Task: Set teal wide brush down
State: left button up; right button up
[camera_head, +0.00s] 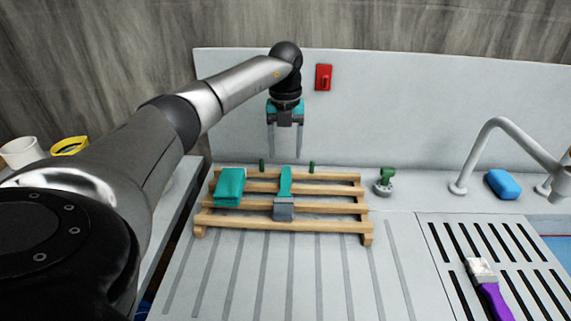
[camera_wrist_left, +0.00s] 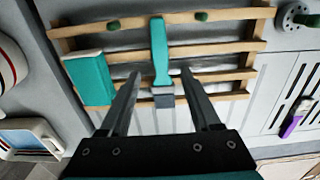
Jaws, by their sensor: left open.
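The teal wide brush (camera_head: 286,184) lies flat on the wooden slatted rack (camera_head: 335,207), with its handle toward the back and its grey head toward the front. It also shows in the left wrist view (camera_wrist_left: 160,55), beyond and between the fingers. My left gripper (camera_head: 285,154) is open and empty above the back of the rack, apart from the brush; its fingers also show in the left wrist view (camera_wrist_left: 160,75). My right gripper is in neither view.
A teal block (camera_head: 229,187) lies on the rack left of the brush. A green-knobbed fitting (camera_head: 385,181) stands right of the rack. Farther right are a faucet (camera_head: 490,150), a blue sponge-like block (camera_head: 502,184) and a purple brush (camera_head: 489,290) on a slotted grate. The grooved counter in front is clear.

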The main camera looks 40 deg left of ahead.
pick_arm(q)
notch_tip(320, 180, up, 4)
jog(key=shift+f, duration=0.1)
dwell(0.6)
